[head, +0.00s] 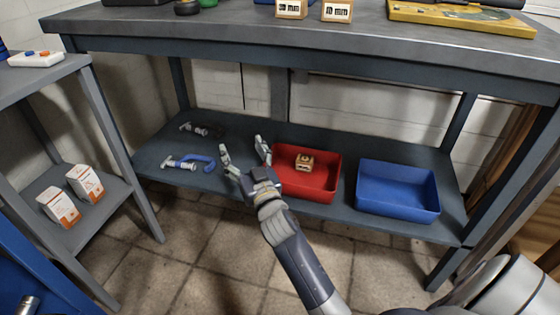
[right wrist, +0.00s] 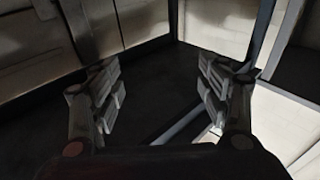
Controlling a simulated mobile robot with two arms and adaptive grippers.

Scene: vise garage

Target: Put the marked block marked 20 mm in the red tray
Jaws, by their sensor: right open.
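A small wooden block (head: 304,162) with a dark marking lies inside the red tray (head: 322,191) on the lower shelf; its marking is too small to read. Two similar marked blocks stand on the bench top, one on the left (head: 291,9) and one on the right (head: 337,10); I cannot read their numbers for certain. My right gripper (head: 245,151) is open and empty, just left of the red tray and apart from the block. Its two spread fingers (right wrist: 160,95) show in the right wrist view with nothing between them. My left gripper is out of view.
A blue tray (head: 398,207) stands right of the red one. Clamps, one blue (head: 190,163) and one dark (head: 202,129), lie at the shelf's left. White-orange boxes (head: 85,182) stand on a side rack. The bench top (head: 230,32) overhangs the lower shelf.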

